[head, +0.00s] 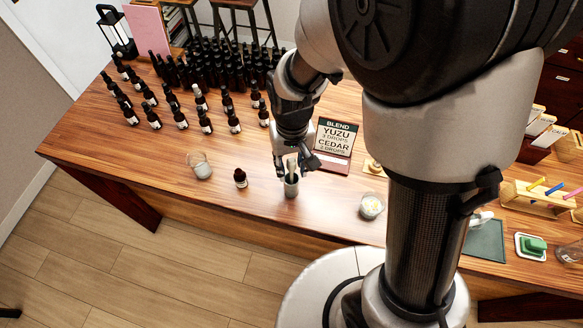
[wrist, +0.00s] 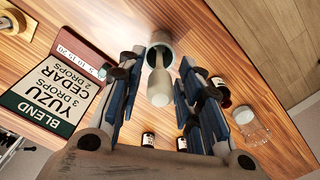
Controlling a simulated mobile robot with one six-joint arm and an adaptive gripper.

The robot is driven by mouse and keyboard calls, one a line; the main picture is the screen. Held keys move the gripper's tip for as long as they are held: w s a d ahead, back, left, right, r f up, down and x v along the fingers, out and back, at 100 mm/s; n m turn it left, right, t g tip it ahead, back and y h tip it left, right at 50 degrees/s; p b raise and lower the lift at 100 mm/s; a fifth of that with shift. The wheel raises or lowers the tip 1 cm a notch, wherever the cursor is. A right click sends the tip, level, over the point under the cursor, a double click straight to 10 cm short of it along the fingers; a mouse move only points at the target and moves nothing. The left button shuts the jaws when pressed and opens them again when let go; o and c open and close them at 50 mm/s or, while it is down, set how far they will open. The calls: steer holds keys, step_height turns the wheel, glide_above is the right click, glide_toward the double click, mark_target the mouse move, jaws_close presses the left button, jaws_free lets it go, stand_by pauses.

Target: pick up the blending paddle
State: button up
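The blending paddle, pale grey-white with a rounded end, stands in a small grey-green cup (head: 291,189) near the table's front edge. In the wrist view the paddle (wrist: 159,88) lies between my fingers, with its far end inside the cup (wrist: 160,42). My gripper (head: 295,166) points down over the cup in the head view. In the wrist view my gripper (wrist: 160,68) is open, its blue-padded fingers on either side of the paddle with a visible gap on each side. The paddle's lower end is hidden in the cup.
A small dark bottle (head: 240,178) and a glass jar (head: 200,165) stand left of the cup. The blend sign (head: 335,138) stands behind it to the right. Another glass (head: 371,206) stands farther right. Many dark dropper bottles (head: 222,65) crowd the table's back left.

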steer(key=c, duration=0.6)
steer(key=shift+r, duration=0.1)
